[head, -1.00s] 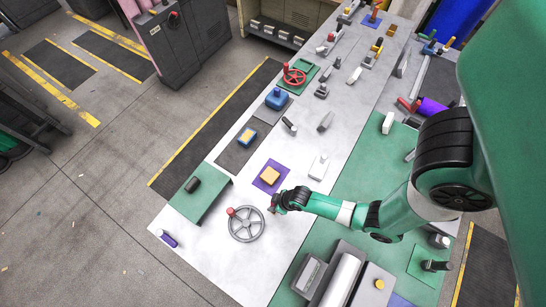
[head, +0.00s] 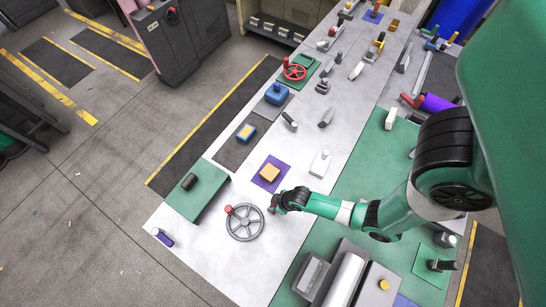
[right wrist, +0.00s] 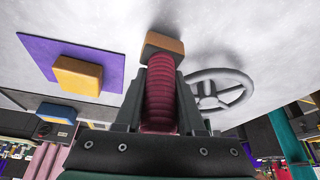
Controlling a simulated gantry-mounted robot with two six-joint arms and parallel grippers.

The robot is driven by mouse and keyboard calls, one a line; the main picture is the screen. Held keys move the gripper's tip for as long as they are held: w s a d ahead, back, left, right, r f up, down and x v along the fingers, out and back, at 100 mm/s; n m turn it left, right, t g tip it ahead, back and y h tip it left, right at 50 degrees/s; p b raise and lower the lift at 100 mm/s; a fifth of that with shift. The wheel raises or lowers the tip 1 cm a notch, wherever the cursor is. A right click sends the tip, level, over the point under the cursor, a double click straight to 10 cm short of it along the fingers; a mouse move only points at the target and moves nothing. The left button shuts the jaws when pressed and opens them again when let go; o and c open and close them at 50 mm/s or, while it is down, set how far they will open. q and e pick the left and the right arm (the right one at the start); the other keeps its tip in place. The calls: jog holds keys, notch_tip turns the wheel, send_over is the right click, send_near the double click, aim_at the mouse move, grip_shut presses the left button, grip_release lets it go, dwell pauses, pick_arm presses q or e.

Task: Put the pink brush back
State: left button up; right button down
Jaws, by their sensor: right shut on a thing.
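My right gripper (head: 277,204) is just above the white table, between the grey handwheel and the purple mat. In the right wrist view its fingers (right wrist: 160,95) are shut on the dark pink ribbed handle of a brush (right wrist: 160,92). A tan-orange block (right wrist: 164,44) shows at the handle's far end, close to the table top; I cannot tell whether it touches. In the head view the held brush is too small to make out. A purple mat (head: 259,181) bears another tan-orange block (head: 270,173), also seen in the right wrist view (right wrist: 78,75). My left gripper is not in view.
The grey handwheel (head: 245,237) with a red knob stands close to my right gripper. A green stand (head: 196,204) with a black piece lies beyond it. A blue-and-yellow block (head: 245,132) sits on a dark mat. Bare white table lies in front of the wheel.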

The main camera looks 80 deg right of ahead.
jog(key=shift+f+b, duration=0.35)
jog(key=shift+f, duration=0.1)
jog(key=shift+c, duration=2.2)
grip_release()
jog(key=p+v, duration=0.4)
jog(key=v, duration=0.7)
jog(key=shift+s+r+p, duration=0.25)
jog(key=shift+r+p, duration=0.05)
jog(key=shift+p, duration=0.05)
